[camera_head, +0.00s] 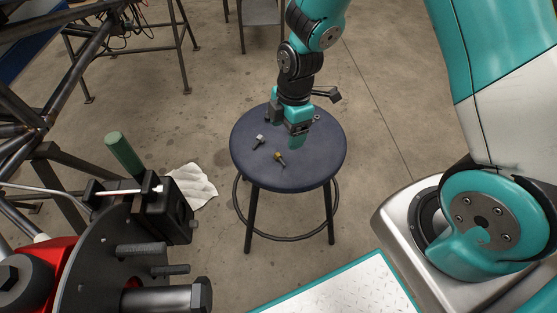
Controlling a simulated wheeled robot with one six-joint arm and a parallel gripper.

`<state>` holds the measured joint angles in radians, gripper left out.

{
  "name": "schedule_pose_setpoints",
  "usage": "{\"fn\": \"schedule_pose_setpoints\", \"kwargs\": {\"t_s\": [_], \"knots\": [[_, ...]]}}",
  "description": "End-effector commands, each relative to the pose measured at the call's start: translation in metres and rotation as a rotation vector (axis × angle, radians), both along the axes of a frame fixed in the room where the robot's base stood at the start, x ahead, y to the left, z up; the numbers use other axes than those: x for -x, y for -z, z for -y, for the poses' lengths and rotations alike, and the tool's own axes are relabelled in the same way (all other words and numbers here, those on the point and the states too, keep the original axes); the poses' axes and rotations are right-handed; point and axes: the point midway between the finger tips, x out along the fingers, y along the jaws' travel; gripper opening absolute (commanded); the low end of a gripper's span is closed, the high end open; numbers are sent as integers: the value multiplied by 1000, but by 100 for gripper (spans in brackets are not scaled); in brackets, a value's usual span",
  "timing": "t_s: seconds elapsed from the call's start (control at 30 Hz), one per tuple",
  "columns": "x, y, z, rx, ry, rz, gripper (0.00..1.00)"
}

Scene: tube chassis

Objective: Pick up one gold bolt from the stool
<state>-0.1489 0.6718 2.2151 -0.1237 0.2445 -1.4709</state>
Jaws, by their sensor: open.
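A round dark-blue stool (265,175) stands on the concrete floor in the middle of the head view. One gold bolt (280,158) lies on the seat near its centre. A silver bolt (260,140) lies a little up and left of it. My gripper (297,143) is teal and black and reaches down from the top over the right half of the seat. It is open and appears empty, just up and right of the gold bolt. Its exact height above the seat is hard to tell, and it covers part of the seat behind it.
A metal tube chassis (75,45) stands at the upper left. A hub assembly with a disc and studs (105,260) fills the lower left. A white cloth (190,186) lies on the floor left of the stool. Floor right of the stool is clear.

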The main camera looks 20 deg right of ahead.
Motion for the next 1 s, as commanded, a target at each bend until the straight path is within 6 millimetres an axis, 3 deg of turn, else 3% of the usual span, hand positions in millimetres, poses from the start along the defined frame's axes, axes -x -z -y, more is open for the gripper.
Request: {"fn": "schedule_pose_setpoints", "kwargs": {"t_s": [0.03, 0.13, 0.47, 0.73, 1.0], "knots": [[1, 16, -1, 0, 0, -4, 78], [1, 33, -4, 0, 0, -3, 78], [0, 55, -7, 0, 0, -1, 78], [-2, 95, -13, 0, 1, -2, 78], [-3, 98, -14, 0, 1, 1, 78]]}}
